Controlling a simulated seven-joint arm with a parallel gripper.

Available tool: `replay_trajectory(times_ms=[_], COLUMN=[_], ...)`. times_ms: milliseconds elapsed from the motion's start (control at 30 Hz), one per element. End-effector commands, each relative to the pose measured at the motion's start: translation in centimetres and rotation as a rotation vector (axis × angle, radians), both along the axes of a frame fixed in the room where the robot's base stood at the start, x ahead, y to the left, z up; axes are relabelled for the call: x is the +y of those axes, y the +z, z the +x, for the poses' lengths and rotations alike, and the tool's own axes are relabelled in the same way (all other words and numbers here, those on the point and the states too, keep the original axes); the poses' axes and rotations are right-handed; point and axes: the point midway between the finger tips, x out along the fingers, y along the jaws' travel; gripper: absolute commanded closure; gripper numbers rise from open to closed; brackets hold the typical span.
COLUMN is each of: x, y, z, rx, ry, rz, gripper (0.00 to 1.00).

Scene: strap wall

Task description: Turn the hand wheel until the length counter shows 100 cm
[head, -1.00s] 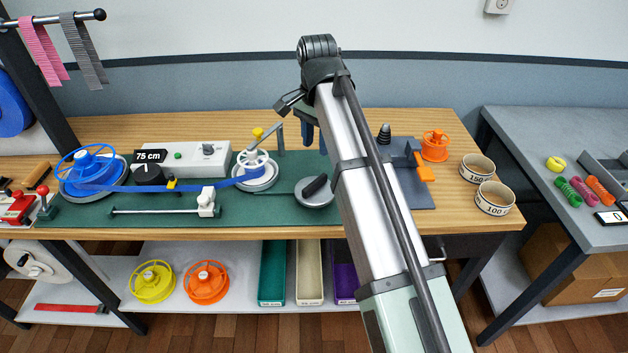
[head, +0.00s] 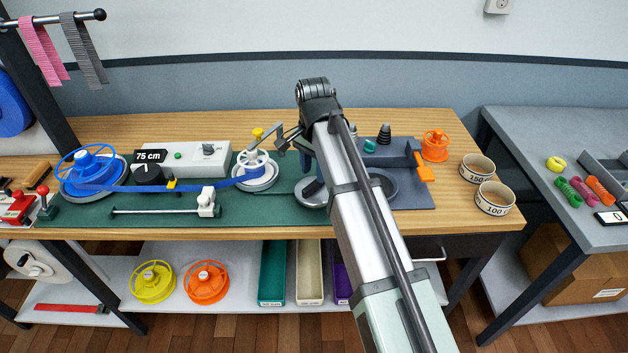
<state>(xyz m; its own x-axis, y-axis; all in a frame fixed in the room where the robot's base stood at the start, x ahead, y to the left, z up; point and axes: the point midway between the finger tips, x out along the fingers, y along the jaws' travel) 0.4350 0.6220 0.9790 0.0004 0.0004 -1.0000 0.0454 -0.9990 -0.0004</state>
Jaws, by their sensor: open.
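The length counter (head: 149,156) on the white box reads 75 cm. A white spoked wheel with a yellow knob (head: 258,133), which looks like the hand wheel (head: 252,163), stands on a round grey base right of the box. A blue strap (head: 215,184) runs to it from the blue reel (head: 92,168) at the left. My gripper (head: 306,168) is open, pointing down to the right of the wheel and apart from it. My arm largely hides its fingers, so what lies between them cannot be seen.
A silver disc (head: 310,193) sits beneath my gripper, partly hidden by my arm. A grey slanted bar (head: 270,132) rises behind the wheel. A white slider (head: 207,202) sits on a rail in front. A grey tray (head: 415,195) is to the right.

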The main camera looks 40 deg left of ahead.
Motion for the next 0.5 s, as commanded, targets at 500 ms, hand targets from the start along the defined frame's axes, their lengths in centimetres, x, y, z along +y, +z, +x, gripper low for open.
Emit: replay_trajectory(times_ms=[500], x=[0.0], y=[-4.2], z=[0.0], rx=[0.0], ry=[0.0], rz=[0.0], gripper=[0.57])
